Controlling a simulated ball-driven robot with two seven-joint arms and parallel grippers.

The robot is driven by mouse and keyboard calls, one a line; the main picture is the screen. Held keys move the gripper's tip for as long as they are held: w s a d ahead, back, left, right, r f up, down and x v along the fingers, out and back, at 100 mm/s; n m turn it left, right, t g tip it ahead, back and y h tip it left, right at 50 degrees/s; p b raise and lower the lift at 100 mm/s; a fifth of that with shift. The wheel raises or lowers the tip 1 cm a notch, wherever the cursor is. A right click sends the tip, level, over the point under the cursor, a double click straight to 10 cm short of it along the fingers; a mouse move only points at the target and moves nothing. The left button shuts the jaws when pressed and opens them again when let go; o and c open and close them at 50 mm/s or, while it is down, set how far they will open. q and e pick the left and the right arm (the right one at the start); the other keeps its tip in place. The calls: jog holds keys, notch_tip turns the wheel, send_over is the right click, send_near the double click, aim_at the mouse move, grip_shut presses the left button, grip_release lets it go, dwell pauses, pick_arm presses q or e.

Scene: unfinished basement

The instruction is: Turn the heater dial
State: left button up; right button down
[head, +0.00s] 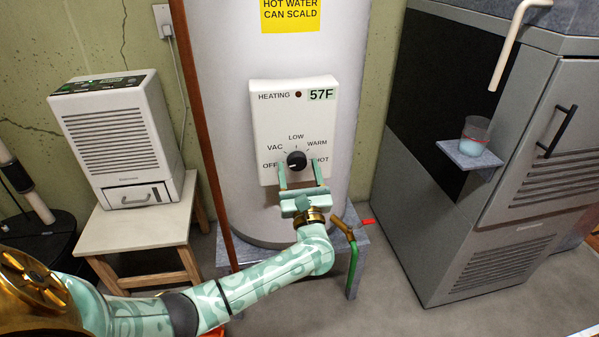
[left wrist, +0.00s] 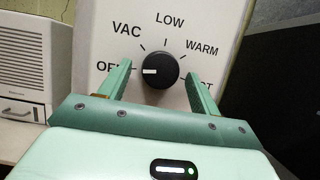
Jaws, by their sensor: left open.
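The black heater dial (head: 296,160) sits low on the white control panel (head: 265,125) of the tank. The panel is marked OFF, VAC, LOW, WARM and HOT, and its display reads 57F. In the left wrist view the dial (left wrist: 160,71) has a white pointer mark aimed left, toward OFF. My left gripper (head: 301,176) is open in front of the panel, just below the dial. In the left wrist view its two green fingers (left wrist: 160,78) stand on either side of the dial, apart from it, partly covering OFF and HOT. My right gripper is out of view.
A white dehumidifier (head: 118,140) stands on a small wooden table (head: 135,218) at left. A copper pipe (head: 202,130) runs up beside the tank (head: 220,75). A grey cabinet (head: 530,150) stands at right, with a cup (head: 474,136) on its shelf.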

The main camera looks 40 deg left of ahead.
pick_arm(q)
jog(key=c, duration=1)
jog(key=shift+o, duration=0.2)
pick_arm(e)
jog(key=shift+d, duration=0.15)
